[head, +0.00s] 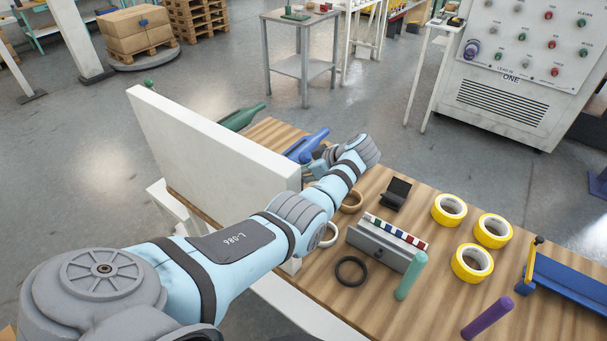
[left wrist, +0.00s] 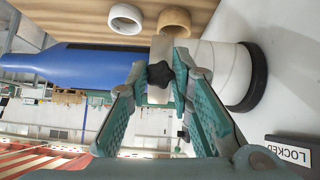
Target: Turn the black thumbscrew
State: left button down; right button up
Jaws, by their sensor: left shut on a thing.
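The black thumbscrew (left wrist: 159,74) shows in the left wrist view as a dark lobed knob in front of a metal bracket (left wrist: 162,47). The bracket stands at a blue tapered body (left wrist: 75,65) joined to a white cylinder (left wrist: 222,70) with a black end ring. My left gripper (left wrist: 162,78), with green fingers, is shut on the thumbscrew, one fingertip on each side. In the head view my left arm reaches across the bench to the blue tool (head: 308,144). The thumbscrew is hidden there, and the fingers are mostly hidden behind my wrist. My right gripper is not in view.
A white upright panel (head: 205,140) stands left of my arm. The wooden bench (head: 325,285) holds yellow tape rolls (head: 449,209), a grey block (head: 380,245), a black ring (head: 351,270), and green (head: 411,275) and purple (head: 487,317) rods. A LOCKED sign (left wrist: 290,152) shows in the wrist view.

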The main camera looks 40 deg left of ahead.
pick_arm(q)
jog(key=shift+f+m+g+b, duration=0.1)
jog(key=shift+m+g+b, duration=0.25)
jog(key=shift+m, duration=0.15)
dwell(0.3)
jog(key=c, duration=1.4)
grip_release()
jog(key=v, duration=1.2)
